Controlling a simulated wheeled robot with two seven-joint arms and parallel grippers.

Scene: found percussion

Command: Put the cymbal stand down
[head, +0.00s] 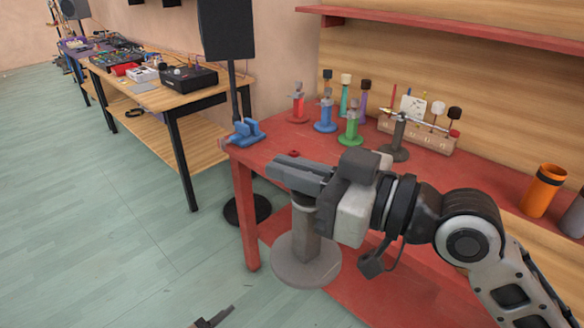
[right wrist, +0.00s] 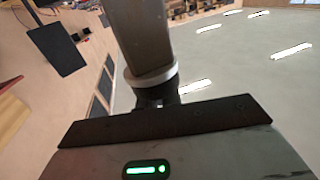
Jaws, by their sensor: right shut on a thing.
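My right gripper (head: 296,172) reaches in from the right in the head view and is shut on a grey stand, which I take as the cymbal stand (head: 306,240). The stand is upright, with a thick column and a wide round base (head: 302,268). Its base shows in front of the red table's left corner; whether it touches anything below is not clear. The gripper hides its top. In the right wrist view, the grey column (right wrist: 142,40) with a pale ring stands before the palm. A dark piece of my left gripper (head: 213,318) shows at the bottom edge; its jaws are unclear.
The red table (head: 262,150) holds a blue clamp (head: 246,132), red, blue and green stands, another grey stand (head: 397,142), a rack of mallets (head: 425,130) and an orange cup (head: 543,190). A speaker stand's base (head: 247,209) stands on the floor. Floor to the left is free.

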